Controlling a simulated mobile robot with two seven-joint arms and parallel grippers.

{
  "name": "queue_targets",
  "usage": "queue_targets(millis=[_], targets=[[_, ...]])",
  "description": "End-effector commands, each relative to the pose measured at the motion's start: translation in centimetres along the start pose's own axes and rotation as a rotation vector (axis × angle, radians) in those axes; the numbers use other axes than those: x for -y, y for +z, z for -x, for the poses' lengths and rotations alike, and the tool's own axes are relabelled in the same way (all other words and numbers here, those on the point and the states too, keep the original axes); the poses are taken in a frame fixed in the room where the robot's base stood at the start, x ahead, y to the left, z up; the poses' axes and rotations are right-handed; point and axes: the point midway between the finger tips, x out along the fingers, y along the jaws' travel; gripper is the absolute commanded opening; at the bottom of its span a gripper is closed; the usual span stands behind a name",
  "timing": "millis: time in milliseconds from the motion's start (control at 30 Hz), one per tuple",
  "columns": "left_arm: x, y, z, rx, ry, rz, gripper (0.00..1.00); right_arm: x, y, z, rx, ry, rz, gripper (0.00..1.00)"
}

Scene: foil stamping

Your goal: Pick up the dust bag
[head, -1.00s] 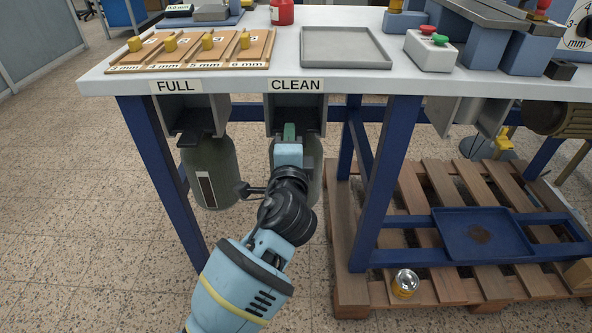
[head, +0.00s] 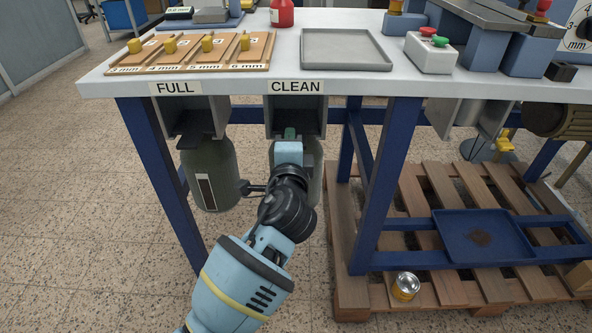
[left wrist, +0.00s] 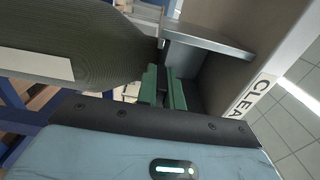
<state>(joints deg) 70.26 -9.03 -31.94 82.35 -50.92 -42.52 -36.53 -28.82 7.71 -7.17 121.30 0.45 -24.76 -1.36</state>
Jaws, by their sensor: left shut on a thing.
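One grey-green dust bag (head: 208,172) with a dark-windowed white label hangs under the FULL sign (head: 176,87). A second dust bag (head: 313,170) hangs under the CLEAN sign (head: 296,87), mostly hidden behind my left arm. My left gripper (head: 290,134) is at the top of this clean-side bag, under its holder. In the left wrist view the green fingers (left wrist: 164,88) are shut on a dark part at the bag's collar, beside the metal holder (left wrist: 207,42). The ribbed bag (left wrist: 105,45) with a pale label fills the upper left there. My right gripper is not in view.
The white tabletop (head: 330,83) overhangs both holders. A blue table leg (head: 384,185) stands right of the clean bag. A wooden pallet (head: 352,285), a blue tray (head: 480,238) and a small tin (head: 405,286) are lower right. The floor at left is clear.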

Motion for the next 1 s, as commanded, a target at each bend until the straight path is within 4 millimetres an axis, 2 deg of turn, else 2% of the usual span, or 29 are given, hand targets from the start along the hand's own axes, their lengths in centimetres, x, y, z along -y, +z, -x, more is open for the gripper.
queue_targets(millis=[433,1000], targets=[[-0.01,0.0,0.0,0.0,0.0,0.0,0.0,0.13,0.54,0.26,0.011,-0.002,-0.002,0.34],[0.1,-0.01,0.0,0.0,-0.002,0.0,0.0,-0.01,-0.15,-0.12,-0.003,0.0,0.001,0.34]])
